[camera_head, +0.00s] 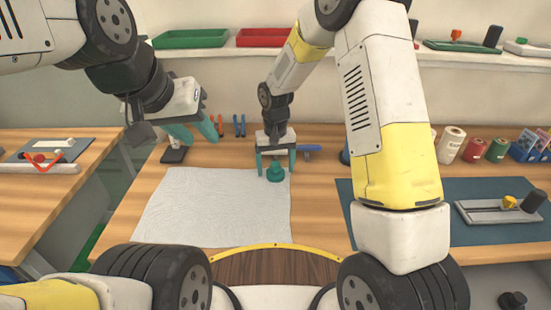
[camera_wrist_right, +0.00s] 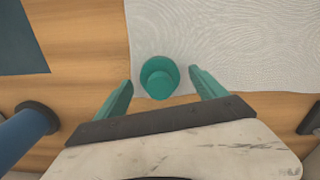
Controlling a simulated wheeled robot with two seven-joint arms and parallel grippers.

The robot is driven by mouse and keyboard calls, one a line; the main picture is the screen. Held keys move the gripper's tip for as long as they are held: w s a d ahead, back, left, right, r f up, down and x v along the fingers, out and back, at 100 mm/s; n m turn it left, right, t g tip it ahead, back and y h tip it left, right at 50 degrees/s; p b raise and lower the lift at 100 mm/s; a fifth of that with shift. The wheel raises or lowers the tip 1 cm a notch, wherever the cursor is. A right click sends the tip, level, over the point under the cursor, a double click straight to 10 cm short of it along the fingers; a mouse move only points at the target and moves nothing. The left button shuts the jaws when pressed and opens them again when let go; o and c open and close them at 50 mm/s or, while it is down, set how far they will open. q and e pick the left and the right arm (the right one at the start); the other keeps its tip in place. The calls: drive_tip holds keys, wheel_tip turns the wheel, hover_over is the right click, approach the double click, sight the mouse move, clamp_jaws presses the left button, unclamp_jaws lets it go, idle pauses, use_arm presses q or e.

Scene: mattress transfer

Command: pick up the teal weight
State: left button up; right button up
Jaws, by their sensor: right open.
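The teal weight (camera_head: 275,173) stands near the back right corner of the white textured mat (camera_head: 200,215) on the wooden table. In the right wrist view the weight (camera_wrist_right: 160,77) is round with a knob on top. My right gripper (camera_head: 276,168) is open, with its teal fingers on either side of the weight and gaps showing; the wrist view shows the fingers (camera_wrist_right: 160,88) apart and empty.
A dark mat (camera_head: 480,220) with a device lies to the right. Spools and canisters (camera_head: 474,149) line the back right. Red and green trays (camera_head: 264,37) sit on the shelf.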

clamp_jaws()
idle(0.4)
drive_tip(key=shift+r, duration=0.15)
